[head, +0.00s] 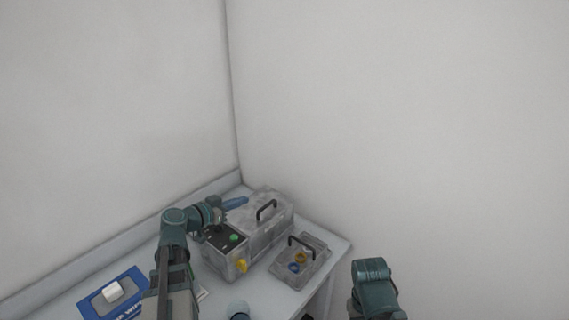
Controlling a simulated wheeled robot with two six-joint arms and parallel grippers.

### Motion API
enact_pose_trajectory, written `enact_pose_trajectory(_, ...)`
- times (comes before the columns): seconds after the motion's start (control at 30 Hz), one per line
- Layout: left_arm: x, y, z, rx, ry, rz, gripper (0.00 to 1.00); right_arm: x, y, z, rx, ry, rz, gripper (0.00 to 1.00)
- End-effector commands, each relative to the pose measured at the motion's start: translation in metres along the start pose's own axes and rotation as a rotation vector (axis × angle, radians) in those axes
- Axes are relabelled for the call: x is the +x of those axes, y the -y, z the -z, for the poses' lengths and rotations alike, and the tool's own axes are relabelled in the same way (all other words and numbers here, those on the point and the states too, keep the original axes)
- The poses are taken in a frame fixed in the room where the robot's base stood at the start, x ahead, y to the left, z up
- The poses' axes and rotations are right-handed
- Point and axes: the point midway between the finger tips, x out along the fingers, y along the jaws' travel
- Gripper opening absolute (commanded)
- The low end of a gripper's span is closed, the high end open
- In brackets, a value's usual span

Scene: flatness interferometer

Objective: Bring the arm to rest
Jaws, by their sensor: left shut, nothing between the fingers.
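My left arm rises from the bottom of the head view and bends at its elbow. Its gripper (237,202) points right, in front of or over the back left part of the grey instrument box (262,237). The gripper is shut and empty; whether it touches the box I cannot tell. The box has a black handle on top, a dark panel with a green button (234,239), and a yellow knob (241,265) on its front. Part of my right arm (374,288) shows at the bottom right; its gripper is not in view.
A grey piece with a black handle (301,241) lies right of the box, with a blue ring (294,267) and a brownish round part (301,256) on it. A blue wipes pack (92,307) lies at the left. The table (333,244) stands in a corner between white walls.

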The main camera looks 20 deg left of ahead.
Motion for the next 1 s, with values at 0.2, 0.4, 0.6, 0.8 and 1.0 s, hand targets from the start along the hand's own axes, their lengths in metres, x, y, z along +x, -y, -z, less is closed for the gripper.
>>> enact_pose_trajectory(0.2,0.018,-0.035,-0.012,-0.019,0.073,-0.071,0.00,0.000,0.000,0.000,0.000,0.000,0.000,0.50)
enact_pose_trajectory(0.4,0.053,-0.153,-0.067,-0.079,0.402,-0.263,0.00,0.000,0.000,0.000,0.000,0.000,0.000,0.50)
enact_pose_trajectory(0.6,0.044,-0.255,-0.131,-0.097,0.820,-0.307,0.00,0.000,0.000,0.000,0.000,0.000,0.000,0.50)
enact_pose_trajectory(0.8,0.009,-0.313,-0.176,-0.047,1.167,-0.154,0.00,0.000,0.000,0.000,0.000,0.000,0.000,0.50)
enact_pose_trajectory(1.0,-0.019,-0.332,-0.191,0.015,1.329,0.055,0.00,0.000,0.000,0.000,0.000,0.000,0.000,0.50)
